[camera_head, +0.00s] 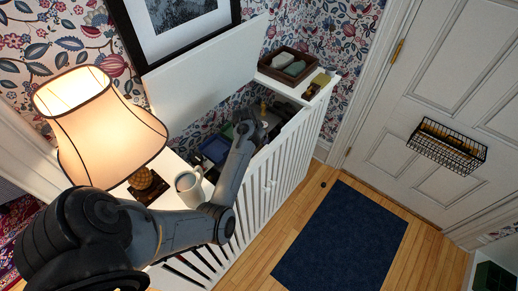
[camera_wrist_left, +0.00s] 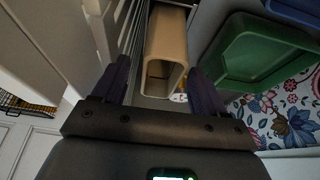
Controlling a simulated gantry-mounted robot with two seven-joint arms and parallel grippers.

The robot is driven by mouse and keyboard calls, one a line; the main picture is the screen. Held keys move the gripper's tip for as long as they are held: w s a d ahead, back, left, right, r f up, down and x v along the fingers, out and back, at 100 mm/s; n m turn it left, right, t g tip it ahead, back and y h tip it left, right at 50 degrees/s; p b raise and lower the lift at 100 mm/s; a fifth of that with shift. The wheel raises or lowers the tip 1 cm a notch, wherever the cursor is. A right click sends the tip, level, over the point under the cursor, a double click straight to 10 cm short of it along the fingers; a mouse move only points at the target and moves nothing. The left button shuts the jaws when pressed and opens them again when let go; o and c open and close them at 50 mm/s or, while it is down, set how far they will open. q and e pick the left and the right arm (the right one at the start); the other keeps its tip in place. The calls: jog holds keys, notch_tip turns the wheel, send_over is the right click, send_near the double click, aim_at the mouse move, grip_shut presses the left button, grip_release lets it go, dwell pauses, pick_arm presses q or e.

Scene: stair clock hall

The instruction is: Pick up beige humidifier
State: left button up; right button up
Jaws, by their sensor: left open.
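The beige humidifier (camera_wrist_left: 167,42) shows in the left wrist view as an upright-looking, rounded oblong shell with a hollow opening at its near end. It lies ahead of and between the fingers of my open left gripper (camera_wrist_left: 158,70), with no clear grip on it. In the head view my left arm reaches down into the open-topped white slatted cabinet (camera_head: 275,165), and its gripper is mostly hidden there. I cannot pick out the humidifier surely in the head view. My right gripper is in neither view.
A green bin (camera_wrist_left: 262,52) and a blue bin (camera_wrist_left: 296,10) stand beside the humidifier. White slats (camera_wrist_left: 102,25) run close on the other side. A lit lamp (camera_head: 100,125), a mug (camera_head: 189,185) and a brown tray (camera_head: 290,66) stand on the cabinet top. The raised lid (camera_head: 205,75) is behind.

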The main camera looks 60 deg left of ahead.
pick_arm(q)
jog(key=shift+b+x, duration=0.3)
jog(key=shift+x, duration=1.3)
jog(key=shift+w, duration=0.1)
jog(key=shift+c, duration=0.4)
jog(key=shift+r, duration=0.1)
jog(key=c, duration=1.2)
